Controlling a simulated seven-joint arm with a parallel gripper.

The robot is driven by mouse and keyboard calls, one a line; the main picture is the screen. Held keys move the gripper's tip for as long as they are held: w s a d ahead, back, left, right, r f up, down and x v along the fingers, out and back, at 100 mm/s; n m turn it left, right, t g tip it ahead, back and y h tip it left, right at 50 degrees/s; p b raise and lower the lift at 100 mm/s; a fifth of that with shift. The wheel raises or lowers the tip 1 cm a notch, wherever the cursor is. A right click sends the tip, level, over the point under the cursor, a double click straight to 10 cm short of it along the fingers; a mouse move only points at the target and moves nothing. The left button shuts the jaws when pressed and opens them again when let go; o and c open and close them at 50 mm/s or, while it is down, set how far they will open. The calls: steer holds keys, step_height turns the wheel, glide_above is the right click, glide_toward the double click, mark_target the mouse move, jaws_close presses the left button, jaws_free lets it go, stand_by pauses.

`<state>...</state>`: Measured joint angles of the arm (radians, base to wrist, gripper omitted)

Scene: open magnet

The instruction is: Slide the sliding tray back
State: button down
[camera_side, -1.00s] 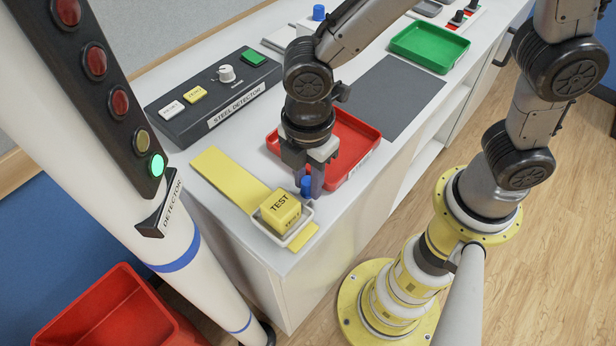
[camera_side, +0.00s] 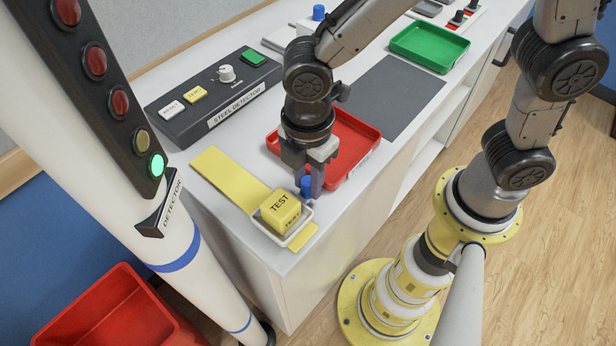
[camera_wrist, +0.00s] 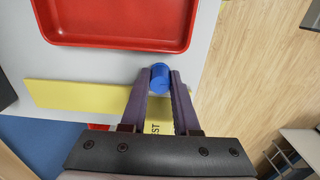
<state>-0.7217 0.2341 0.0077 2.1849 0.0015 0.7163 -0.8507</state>
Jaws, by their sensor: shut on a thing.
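The sliding tray (camera_side: 263,228) is a small white tray on a yellow strip (camera_side: 228,178) at the near end of the counter. A yellow block marked TEST (camera_side: 281,209) sits in it. A blue knob (camera_side: 306,186) stands at the tray's right side. My gripper (camera_side: 310,188) points down at the knob. In the wrist view my gripper (camera_wrist: 160,84) has a finger on each side of the blue knob (camera_wrist: 160,76) and is shut on it. There the block (camera_wrist: 157,128) is mostly hidden behind the fingers and gripper body.
A red tray (camera_side: 352,150) lies just behind my gripper. The steel detector box (camera_side: 215,100) and a white post (camera_side: 150,220) with lamps, one lit green, stand to the left. A dark mat (camera_side: 385,95) and a green tray (camera_side: 430,47) lie farther back. The yellow strip behind the sliding tray is clear.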

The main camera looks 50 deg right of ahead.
steer(key=w, duration=1.7)
steer(key=shift+w, duration=0.25)
steer(key=shift+w+r, duration=0.1)
steer(key=c, duration=0.7)
jaws_free()
steer(key=shift+c, duration=0.2)
steer(key=shift+o, duration=0.4)
step_height(320, 180, up, 14)
